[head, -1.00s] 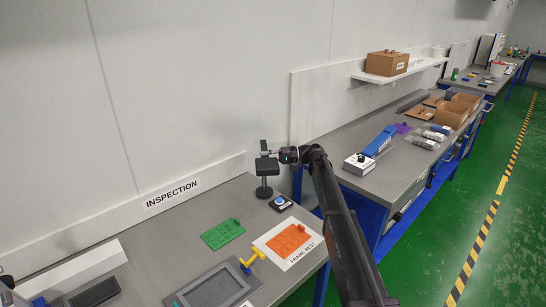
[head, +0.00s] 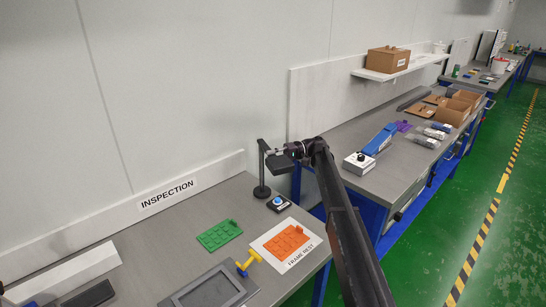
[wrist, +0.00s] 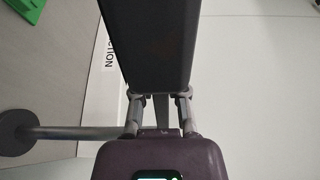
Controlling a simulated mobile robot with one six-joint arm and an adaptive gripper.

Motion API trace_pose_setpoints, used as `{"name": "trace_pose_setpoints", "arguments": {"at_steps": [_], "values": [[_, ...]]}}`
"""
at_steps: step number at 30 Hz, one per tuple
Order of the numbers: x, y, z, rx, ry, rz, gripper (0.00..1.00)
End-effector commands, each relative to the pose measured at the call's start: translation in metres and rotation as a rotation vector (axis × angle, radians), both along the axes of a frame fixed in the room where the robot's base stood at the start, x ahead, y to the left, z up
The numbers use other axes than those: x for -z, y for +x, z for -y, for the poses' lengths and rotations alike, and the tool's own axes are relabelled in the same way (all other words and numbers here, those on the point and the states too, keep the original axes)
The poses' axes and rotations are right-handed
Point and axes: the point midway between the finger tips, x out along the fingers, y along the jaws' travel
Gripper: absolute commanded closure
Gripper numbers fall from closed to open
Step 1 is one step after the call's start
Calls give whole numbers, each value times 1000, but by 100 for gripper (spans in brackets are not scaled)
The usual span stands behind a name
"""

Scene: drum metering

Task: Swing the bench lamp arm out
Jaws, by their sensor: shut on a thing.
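The bench lamp stands at the back right corner of the inspection bench, with a round dark base (head: 261,192) and a thin upright post. Its dark, flat lamp head (head: 280,163) sticks out to the right of the post, near the bench's right edge. My gripper (head: 283,151) is at the lamp arm, just above the head, and is shut on it. In the wrist view the two fingers of my gripper (wrist: 159,98) close at the near end of the dark lamp head (wrist: 145,45). The exact grip is partly hidden. The post (wrist: 75,132) lies to the left there.
A green plate (head: 219,235) and an orange plate (head: 286,242) on the white frame nest sheet lie nearer. A second bench (head: 395,170) stands to the right, beyond a gap.

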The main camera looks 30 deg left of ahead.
Motion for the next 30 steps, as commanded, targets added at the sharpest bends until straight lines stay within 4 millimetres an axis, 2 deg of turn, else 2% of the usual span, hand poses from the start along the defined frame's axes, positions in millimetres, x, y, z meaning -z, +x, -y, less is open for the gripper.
{"name": "trace_pose_setpoints", "arguments": {"at_steps": [8,9,12,23,30], "values": [[1,-8,-6,-12,-1,2,100],[1,-8,-7,-13,-1,2,72],[0,-9,-7,-14,-1,1,46],[0,-8,-8,-12,0,0,46],[0,1,-3,-12,0,0,46]]}}
